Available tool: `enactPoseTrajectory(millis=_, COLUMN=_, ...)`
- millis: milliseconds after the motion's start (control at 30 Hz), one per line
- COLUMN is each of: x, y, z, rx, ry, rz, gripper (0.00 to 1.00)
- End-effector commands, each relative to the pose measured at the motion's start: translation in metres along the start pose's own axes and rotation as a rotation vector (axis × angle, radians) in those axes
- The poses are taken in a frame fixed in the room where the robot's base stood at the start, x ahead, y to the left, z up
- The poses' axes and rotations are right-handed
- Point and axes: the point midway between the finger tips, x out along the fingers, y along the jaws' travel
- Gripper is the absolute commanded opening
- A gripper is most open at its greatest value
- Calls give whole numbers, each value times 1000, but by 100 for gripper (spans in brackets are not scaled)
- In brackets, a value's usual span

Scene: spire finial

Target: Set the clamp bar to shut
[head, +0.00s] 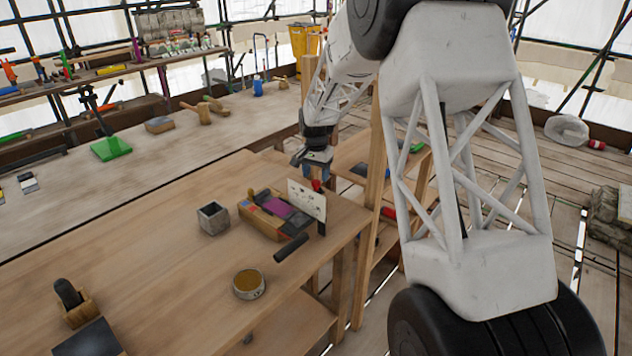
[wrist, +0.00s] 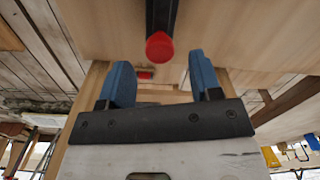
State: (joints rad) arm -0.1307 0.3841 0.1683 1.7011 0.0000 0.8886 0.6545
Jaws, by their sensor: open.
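What looks like the clamp bar is a dark bar (wrist: 162,14) with a round red end (wrist: 159,46) in the wrist view. A small red knob (head: 316,185), likely the same end, shows in the head view beside the white sheet with dark markings (head: 307,200). My gripper (wrist: 160,66) is open and empty, with its two blue fingers spread. The red end lies just ahead of the fingertips, roughly midway between them; I cannot tell whether they touch it. In the head view my gripper (head: 318,166) is above the table's far right end. Most of the bar is hidden there.
On the wooden table (head: 150,240) beside the sheet are a wooden tray (head: 262,222) with coloured pieces, a grey cube-shaped pot (head: 213,218), a black cylinder (head: 291,248) and a round tin (head: 249,284). A wooden post (head: 376,160) stands close to the arm. The table's left middle is clear.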

Motion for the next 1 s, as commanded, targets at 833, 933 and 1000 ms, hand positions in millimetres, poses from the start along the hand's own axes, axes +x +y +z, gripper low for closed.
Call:
enactPoseTrajectory(millis=833, x=33, y=0, z=0, rx=0, ry=1, rz=0, gripper=37)
enactPoseTrajectory(millis=933, x=33, y=0, z=0, rx=0, ry=1, rz=0, gripper=22)
enactPoseTrajectory(millis=1000, x=33, y=0, z=0, rx=0, ry=1, rz=0, gripper=11)
